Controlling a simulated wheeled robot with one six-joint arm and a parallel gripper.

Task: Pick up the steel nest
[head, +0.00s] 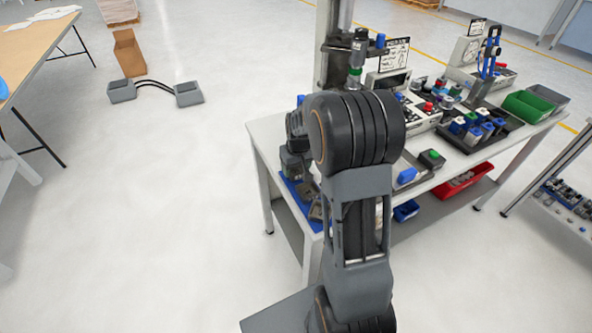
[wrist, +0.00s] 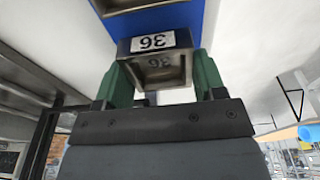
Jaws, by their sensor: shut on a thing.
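The steel nest (wrist: 172,72) is a small grey metal block with a hollow in it and a white label that reads 36, upside down in the wrist view. My gripper (wrist: 160,62) is shut on it, with one green finger at each side. Beyond the nest in the wrist view is a blue surface (wrist: 196,16) with another metal piece (wrist: 140,3) at the top edge. In the head view my arm hides most of the gripper, and I cannot make out the held nest there.
The white workbench (head: 268,140) holds a blue tray (head: 290,187) at its left end. Black-based fixtures, a blue-topped block (head: 406,176) and a green bin (head: 527,107) stand to the right. A red bin (head: 462,182) is on the lower shelf.

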